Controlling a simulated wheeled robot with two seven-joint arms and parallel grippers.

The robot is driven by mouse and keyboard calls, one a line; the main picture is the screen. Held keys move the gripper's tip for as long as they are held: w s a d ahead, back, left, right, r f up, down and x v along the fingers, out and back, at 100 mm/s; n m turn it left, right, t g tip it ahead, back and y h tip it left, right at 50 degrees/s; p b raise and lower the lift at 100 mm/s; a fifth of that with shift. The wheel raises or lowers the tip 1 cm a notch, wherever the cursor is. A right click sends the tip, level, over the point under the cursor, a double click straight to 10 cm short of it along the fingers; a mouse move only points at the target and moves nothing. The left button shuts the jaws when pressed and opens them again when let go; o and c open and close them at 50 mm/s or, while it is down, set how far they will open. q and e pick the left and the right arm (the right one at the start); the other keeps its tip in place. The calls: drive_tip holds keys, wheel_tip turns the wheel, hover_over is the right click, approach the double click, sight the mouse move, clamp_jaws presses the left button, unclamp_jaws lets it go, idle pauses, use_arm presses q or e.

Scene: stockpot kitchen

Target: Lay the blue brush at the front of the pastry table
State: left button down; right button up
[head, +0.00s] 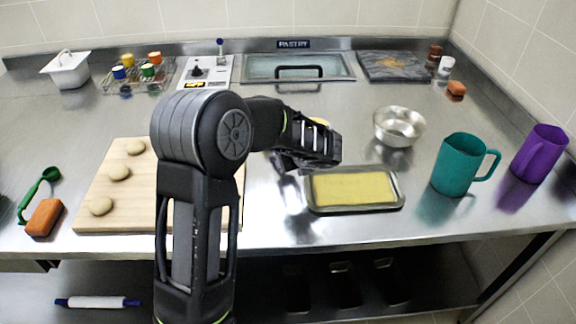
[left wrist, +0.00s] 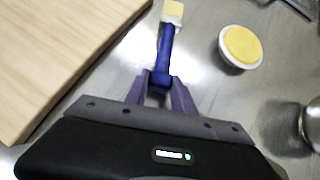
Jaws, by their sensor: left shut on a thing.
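The blue brush shows in the left wrist view, with a blue handle (left wrist: 166,45) and a pale cream head at the far end. My left gripper (left wrist: 160,84) is shut on the near end of the handle, and the brush points away from it. In the head view my left gripper (head: 288,163) is above the steel pastry table (head: 270,222), between the wooden board and the yellow-filled tray. The brush cannot be made out there, hidden by my arm and gripper. Whether the brush touches the table is unclear. My right gripper is not in view.
The wooden board (head: 100,213) with dough balls lies left, and a tray (head: 354,206) lies right of the gripper. A steel bowl (head: 398,126), teal jug (head: 456,165) and purple jug (head: 538,153) stand further right. A round yellow-topped dish (left wrist: 240,47) is near the brush. Bare steel shows along the front edge.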

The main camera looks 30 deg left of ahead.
use_arm(q)
drive_tip(key=shift+f, duration=0.95)
drive_tip(key=c, duration=1.1)
unclamp_jaws()
drive_tip(key=shift+o, duration=0.2)
drive_tip(key=shift+r, duration=0.1)
drive_tip(key=v, duration=1.2)
drive_tip(key=shift+b, duration=0.35)
